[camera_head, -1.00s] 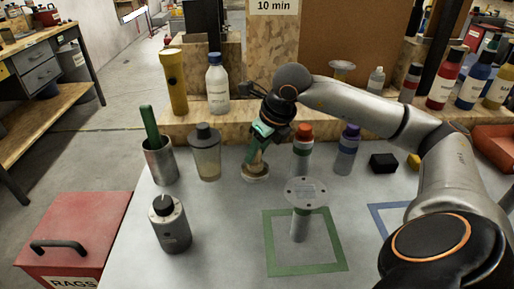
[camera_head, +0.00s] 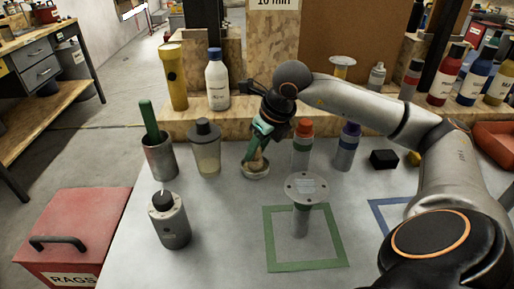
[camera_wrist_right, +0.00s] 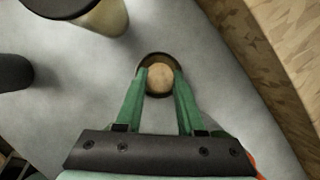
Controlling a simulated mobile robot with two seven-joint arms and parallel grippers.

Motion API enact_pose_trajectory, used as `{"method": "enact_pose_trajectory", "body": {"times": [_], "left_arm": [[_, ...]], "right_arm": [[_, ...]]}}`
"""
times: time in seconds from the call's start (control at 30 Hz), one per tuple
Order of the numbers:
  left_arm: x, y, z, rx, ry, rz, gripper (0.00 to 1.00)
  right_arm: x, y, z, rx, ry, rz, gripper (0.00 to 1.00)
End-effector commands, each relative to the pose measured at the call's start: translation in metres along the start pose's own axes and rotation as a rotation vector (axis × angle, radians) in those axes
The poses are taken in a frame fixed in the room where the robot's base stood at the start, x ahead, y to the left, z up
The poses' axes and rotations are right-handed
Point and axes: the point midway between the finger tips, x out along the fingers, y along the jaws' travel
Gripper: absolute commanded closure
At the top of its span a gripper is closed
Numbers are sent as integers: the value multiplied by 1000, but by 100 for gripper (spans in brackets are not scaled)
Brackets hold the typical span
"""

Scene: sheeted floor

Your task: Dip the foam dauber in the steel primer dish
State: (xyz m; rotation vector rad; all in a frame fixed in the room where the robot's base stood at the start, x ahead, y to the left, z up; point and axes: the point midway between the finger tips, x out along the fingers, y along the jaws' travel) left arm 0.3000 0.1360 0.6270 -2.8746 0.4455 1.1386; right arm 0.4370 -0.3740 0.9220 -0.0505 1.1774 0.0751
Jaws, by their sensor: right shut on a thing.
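My right gripper (camera_head: 255,150) has its green fingers shut on the foam dauber (camera_head: 257,163), a small tan piece held low at the steel primer dish (camera_head: 256,175). The dish is a small round dish on the grey table. In the right wrist view, the round tan dauber (camera_wrist_right: 160,78) lies between the tips of my right gripper (camera_wrist_right: 160,88), within the outline of the dish (camera_wrist_right: 147,60). Its lower end is hidden, so I cannot tell whether it touches the dish bottom. My left gripper is not in view.
A capped jar (camera_head: 206,150) and a metal cup with a green handle (camera_head: 160,158) stand left of the dish. Orange-capped (camera_head: 302,150) and purple-capped (camera_head: 346,150) bottles stand right. A round-topped stand (camera_head: 306,188) is in front, in a green square (camera_head: 308,266).

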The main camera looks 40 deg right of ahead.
Motion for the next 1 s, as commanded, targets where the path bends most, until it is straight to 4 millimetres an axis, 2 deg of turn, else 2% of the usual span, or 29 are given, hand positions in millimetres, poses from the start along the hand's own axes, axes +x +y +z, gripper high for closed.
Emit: {"method": "enact_pose_trajectory", "body": {"times": [1.0], "left_arm": [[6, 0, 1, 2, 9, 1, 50]], "right_arm": [[8, 0, -3, 0, 0, 0, 100]]}}
